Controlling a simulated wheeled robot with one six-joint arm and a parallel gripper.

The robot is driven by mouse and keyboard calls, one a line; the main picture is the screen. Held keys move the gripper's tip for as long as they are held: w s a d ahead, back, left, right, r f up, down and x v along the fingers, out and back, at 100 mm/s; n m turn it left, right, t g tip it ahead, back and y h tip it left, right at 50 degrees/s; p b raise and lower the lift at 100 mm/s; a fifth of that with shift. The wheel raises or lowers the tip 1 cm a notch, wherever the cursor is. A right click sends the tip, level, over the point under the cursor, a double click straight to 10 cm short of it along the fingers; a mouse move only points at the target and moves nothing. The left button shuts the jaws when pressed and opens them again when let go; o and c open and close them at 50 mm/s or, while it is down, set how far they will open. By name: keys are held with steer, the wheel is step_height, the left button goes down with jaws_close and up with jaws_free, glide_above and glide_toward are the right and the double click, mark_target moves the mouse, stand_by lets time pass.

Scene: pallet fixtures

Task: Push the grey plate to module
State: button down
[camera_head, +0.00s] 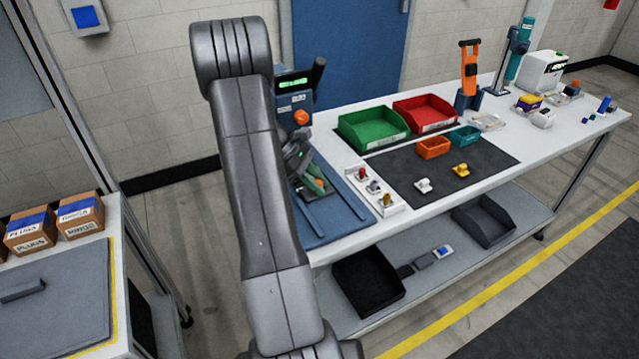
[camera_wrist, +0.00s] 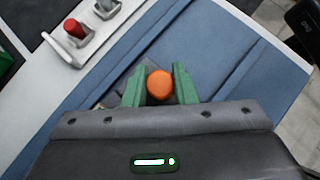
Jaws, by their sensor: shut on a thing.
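My gripper (camera_head: 316,183) shows in the head view low over a blue rail fixture (camera_head: 338,212) at the bench's left end. In the wrist view its green fingers (camera_wrist: 160,87) are shut on a round orange knob (camera_wrist: 159,84). A grey plate (camera_wrist: 116,92) shows in part beside and behind the fingers, on the blue fixture; my gripper hides most of it. A dark blue module (camera_head: 291,98) with a green display and an orange button stands at the fixture's far end. My arm hides part of the fixture and of the module's surroundings.
A white holder (camera_head: 376,192) with several knobbed parts lies right of the fixture. Green (camera_head: 372,127) and red (camera_head: 425,112) bins stand further back. A dark mat (camera_head: 400,172) carries small parts. A separate table at left holds boxes and a grey panel (camera_head: 60,300).

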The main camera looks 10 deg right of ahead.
steer(key=c, duration=1.2)
jaws_free()
steer(key=shift+r, duration=0.1)
step_height(320, 180, up, 10)
steer(key=shift+f+b, duration=0.1)
steer(key=shift+b, duration=0.4)
